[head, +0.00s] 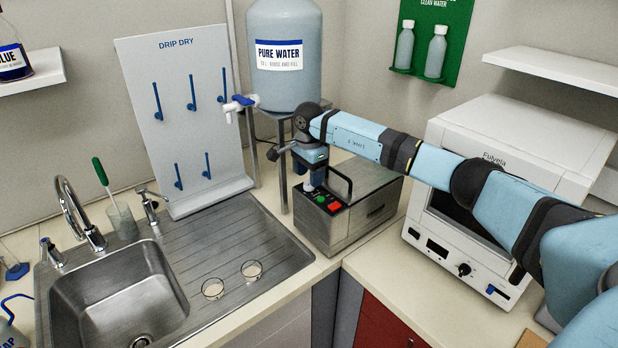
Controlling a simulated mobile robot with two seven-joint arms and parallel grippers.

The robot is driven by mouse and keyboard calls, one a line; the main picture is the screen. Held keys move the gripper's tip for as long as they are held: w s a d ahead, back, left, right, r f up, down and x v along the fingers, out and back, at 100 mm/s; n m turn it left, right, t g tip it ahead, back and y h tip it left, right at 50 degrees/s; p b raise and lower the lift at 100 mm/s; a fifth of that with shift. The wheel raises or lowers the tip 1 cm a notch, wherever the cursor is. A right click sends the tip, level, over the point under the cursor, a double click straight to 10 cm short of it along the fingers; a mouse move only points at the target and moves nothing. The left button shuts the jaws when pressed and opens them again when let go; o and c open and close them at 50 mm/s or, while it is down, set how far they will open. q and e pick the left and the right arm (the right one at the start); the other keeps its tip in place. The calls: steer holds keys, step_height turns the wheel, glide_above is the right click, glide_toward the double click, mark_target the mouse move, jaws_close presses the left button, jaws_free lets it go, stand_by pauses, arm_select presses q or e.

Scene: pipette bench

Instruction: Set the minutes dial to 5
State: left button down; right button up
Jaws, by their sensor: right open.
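A steel box-shaped bath (368,213) with a dark handle on its lid stands on the counter right of the sink. Its black control panel (325,207) carries a red button (334,206) and a green one. No minutes dial can be made out on this panel; my gripper covers its far left end. My right gripper (309,187) points down at that end, open, and whether it touches anything is too small to tell. A black knob (464,270) shows on the front of the white oven (500,170); its marks are unreadable. My left gripper is out of view.
A blue pure water tank (285,85) on a metal stand is close behind my right wrist. A white drip-dry board (180,110) stands left of it. The steel sink (115,300) has two glass dishes on its drainboard. My right arm crosses in front of the oven.

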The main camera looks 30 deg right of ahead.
steer(key=shift+f, duration=1.2)
steer(key=c, duration=0.9)
steer(key=shift+m+b, duration=0.3)
steer(key=shift+m, duration=2.2)
steer(key=o, duration=0.9)
